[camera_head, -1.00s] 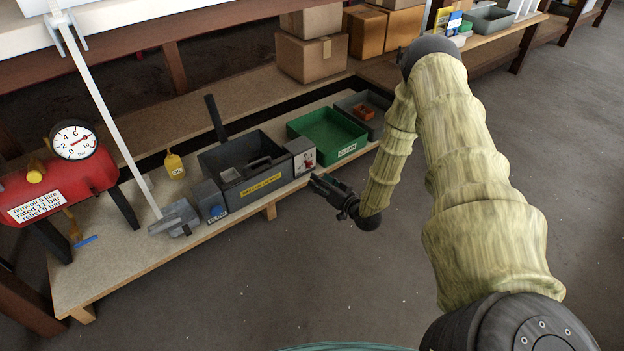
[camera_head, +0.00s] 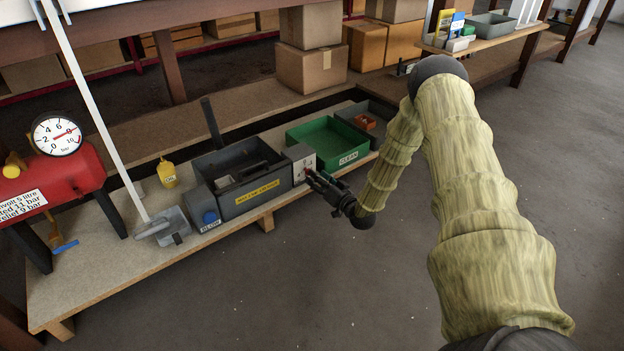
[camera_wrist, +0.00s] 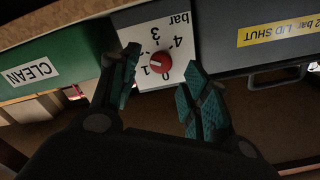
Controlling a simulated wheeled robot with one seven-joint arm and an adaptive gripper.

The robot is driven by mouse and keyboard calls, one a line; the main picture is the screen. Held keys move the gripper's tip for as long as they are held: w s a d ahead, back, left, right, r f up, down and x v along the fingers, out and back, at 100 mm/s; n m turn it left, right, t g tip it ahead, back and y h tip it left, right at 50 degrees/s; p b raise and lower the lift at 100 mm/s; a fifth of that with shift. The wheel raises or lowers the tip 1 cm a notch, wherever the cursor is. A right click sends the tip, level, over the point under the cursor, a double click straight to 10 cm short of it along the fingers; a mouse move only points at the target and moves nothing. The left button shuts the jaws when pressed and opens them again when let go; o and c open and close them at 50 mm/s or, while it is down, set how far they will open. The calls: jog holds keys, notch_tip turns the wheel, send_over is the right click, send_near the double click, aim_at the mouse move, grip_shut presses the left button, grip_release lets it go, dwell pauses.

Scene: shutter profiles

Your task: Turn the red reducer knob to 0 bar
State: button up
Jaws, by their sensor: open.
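The red reducer knob (camera_wrist: 160,62) sits on a white dial plate (camera_wrist: 152,27) in the wrist view, which shows the scale upside down. I cannot tell surely which figure the knob points at. In the head view the reducer box (camera_head: 301,155) stands between the grey bin and the green tray, its knob partly hidden by my gripper (camera_head: 312,178). My gripper (camera_wrist: 160,82) is open, its teal-padded fingers on either side of the knob, not visibly closed on it.
A grey bin (camera_head: 268,201) with a yellow label is left of the reducer, and a green CLEAN tray (camera_head: 297,132) is right of it. A red tank with a gauge (camera_head: 57,135) stands at the far left. The floor in front of the bench is clear.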

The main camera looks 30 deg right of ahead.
jog(key=shift+w+a+b, duration=0.15)
jog(key=shift+w+b, duration=0.6)
jog(key=shift+w, duration=1.2)
jog(key=c, duration=1)
